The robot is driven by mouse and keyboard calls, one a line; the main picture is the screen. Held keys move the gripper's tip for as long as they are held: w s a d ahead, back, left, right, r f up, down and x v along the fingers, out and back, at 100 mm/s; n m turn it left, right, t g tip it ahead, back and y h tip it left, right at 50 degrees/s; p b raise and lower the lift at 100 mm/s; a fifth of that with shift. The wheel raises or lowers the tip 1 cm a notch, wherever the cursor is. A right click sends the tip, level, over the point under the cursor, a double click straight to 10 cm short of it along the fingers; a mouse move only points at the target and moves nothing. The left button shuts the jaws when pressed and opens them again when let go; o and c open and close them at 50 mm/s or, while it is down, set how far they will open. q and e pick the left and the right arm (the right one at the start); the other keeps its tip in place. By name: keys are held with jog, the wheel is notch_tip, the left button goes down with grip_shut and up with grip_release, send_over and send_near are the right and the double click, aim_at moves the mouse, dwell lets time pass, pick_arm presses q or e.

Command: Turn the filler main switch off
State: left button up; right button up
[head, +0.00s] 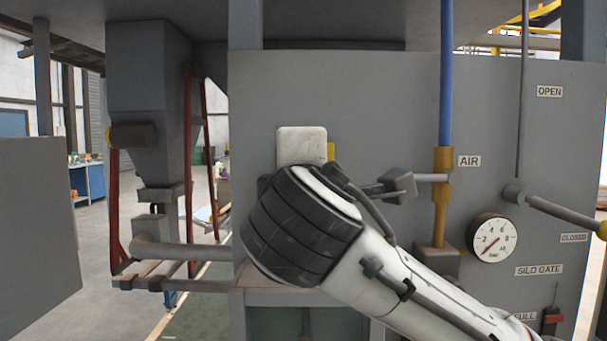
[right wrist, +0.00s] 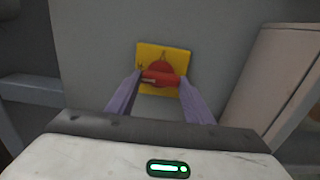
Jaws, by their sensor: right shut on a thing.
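The main switch is a red rotary handle (right wrist: 160,78) on a square yellow plate (right wrist: 175,53), fixed to the grey panel. In the right wrist view the handle lies roughly crosswise, and the marks on the plate are too small to read. My right gripper (right wrist: 161,82) has one finger at each end of the handle and is shut on it. In the head view my right arm and wrist cover the switch, and only a yellow sliver of the plate (head: 331,152) shows beside the white hand. My left gripper is not in view.
To the right on the panel are a blue air pipe (head: 446,80) with a yellow valve body, a round pressure gauge (head: 493,238) and the silo gate lever (head: 555,210). A grey hopper (head: 150,90) and pipe stand at left. A grey box (head: 40,235) fills the left edge.

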jog(key=o, duration=1.1)
jog(key=shift+c, duration=0.2)
jog(key=s+b, duration=0.2)
jog(key=s, duration=0.8)
jog(key=shift+s, duration=0.2)
